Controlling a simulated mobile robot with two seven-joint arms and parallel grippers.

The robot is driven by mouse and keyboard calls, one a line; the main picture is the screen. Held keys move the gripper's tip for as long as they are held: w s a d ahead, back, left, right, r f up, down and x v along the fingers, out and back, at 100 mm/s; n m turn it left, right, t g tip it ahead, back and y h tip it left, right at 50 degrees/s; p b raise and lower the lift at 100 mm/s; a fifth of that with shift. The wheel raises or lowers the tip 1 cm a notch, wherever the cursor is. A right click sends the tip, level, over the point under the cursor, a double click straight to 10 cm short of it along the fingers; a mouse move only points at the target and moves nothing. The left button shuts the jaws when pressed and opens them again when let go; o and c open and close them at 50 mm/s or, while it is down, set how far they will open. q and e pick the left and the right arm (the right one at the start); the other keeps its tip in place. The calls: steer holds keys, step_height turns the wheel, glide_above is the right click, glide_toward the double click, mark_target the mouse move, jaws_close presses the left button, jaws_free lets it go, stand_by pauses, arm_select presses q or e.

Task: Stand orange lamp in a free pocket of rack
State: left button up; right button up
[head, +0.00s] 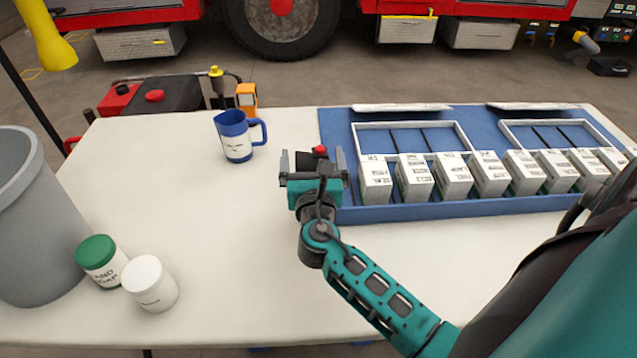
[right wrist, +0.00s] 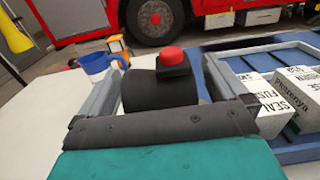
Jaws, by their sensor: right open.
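A small orange lamp (head: 247,97) stands at the table's back edge, partly hidden by the blue jug. It also shows in the right wrist view (right wrist: 117,47). A rack with white frames and dark dividers (head: 415,126) sits in the blue tray (head: 340,135) on the right; a second white frame (head: 560,124) is beside it. My right gripper (head: 314,165) is open near the tray's left end, right of the lamp and nearer to me. A black item with a red cap (right wrist: 172,62) shows between its fingers; I cannot tell if they touch it. My left gripper is not seen.
A blue jug (head: 235,138) stands just before the lamp. Several white labelled boxes (head: 452,176) line the tray's front. A grey bin (head: 30,220), a green-lidded jar (head: 102,262) and a white jar (head: 150,284) are at the left. The table's middle left is clear.

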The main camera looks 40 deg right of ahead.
steer(key=shift+r, duration=0.1)
jaws_close()
stand_by(1.0)
